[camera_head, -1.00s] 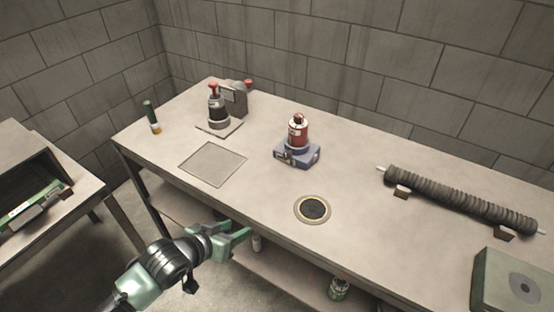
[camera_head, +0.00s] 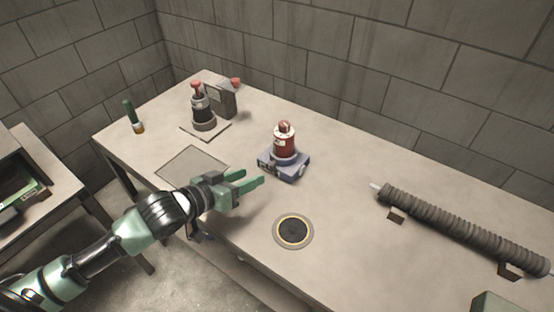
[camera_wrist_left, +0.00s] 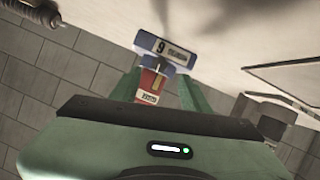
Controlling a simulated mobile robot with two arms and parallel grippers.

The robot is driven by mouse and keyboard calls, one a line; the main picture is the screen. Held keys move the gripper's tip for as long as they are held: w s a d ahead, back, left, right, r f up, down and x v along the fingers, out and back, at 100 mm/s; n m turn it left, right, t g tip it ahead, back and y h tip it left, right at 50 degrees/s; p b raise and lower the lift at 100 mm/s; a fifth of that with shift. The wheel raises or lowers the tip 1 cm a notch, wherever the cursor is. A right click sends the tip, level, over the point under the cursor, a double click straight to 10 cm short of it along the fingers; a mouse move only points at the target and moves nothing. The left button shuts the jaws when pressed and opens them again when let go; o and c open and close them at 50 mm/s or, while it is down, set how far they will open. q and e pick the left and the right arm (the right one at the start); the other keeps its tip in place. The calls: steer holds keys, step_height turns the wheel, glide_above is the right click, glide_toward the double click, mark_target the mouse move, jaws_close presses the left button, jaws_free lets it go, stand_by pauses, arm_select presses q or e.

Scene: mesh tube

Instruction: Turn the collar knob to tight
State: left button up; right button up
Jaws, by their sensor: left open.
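A red cylinder with a pale label (camera_head: 285,142) stands upright in a blue base (camera_head: 283,166) near the middle of the table. A small pale round part (camera_head: 302,171), perhaps the collar knob, shows on the base's right side. I cannot tell its setting. My left gripper (camera_head: 252,178) is open and empty, just in front and to the left of the base, apart from it. In the left wrist view, the blue base (camera_wrist_left: 165,48) with a "9" plate and the red cylinder (camera_wrist_left: 150,85) appear upside down beyond the open fingers. My right gripper is not in view.
A dark device with a red top (camera_head: 203,107) stands on a plate at the back left. A green-handled tool (camera_head: 133,117) is left of it. A round dark disc (camera_head: 293,231) lies in front. A ribbed tube (camera_head: 460,225) rests on blocks at the right.

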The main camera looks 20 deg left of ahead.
mark_target(269, 168)
arm_select(q)
steer(key=shift+w+d, duration=0.15)
steer(key=shift+w, duration=0.2)
steer(key=shift+w+d+f, duration=0.1)
steer(key=shift+w+d, duration=0.05)
steer(key=shift+w, duration=0.1)
steer(key=x, duration=0.5)
steer(key=shift+w+d+f, duration=0.1)
steer(key=shift+w+f, duration=0.05)
steer(key=shift+w, duration=0.1)
jaws_close()
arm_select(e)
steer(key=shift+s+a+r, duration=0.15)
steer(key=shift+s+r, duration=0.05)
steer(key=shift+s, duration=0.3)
